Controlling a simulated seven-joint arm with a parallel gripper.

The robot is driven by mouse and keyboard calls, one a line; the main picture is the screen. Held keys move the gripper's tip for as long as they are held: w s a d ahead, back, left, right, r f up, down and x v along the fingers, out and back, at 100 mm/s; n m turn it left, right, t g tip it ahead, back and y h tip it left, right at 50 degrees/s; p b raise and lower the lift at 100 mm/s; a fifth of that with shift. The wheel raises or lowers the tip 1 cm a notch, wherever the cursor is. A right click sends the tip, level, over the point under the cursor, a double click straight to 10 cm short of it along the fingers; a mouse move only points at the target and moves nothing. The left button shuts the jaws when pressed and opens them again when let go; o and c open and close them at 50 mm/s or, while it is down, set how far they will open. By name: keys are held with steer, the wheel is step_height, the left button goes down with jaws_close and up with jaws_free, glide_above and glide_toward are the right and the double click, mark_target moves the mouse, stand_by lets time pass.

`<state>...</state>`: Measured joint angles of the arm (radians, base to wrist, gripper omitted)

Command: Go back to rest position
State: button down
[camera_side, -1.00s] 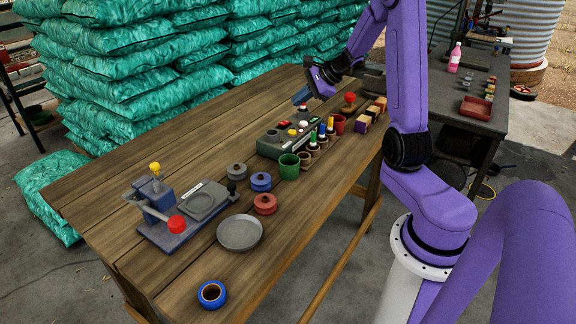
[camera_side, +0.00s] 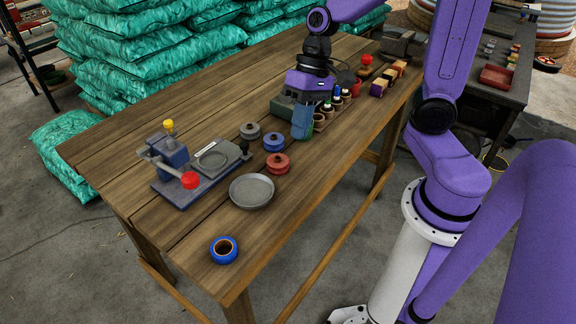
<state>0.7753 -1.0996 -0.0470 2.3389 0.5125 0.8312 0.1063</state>
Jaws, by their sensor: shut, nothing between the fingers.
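My gripper (camera_side: 302,132) is shut and empty. My purple arm reaches in from the right over the table's far end.
Blue (camera_side: 273,142), red (camera_side: 278,164) and grey lidded pots, a grey dish (camera_side: 252,191), a lever press (camera_side: 185,175) and blue tape (camera_side: 224,250) stand nearer.

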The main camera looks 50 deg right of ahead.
steer(key=s+n+h, duration=0.4)
steer(key=s+n, duration=1)
steer(key=shift+s+t, duration=0.2)
steer(key=shift+t, duration=0.1)
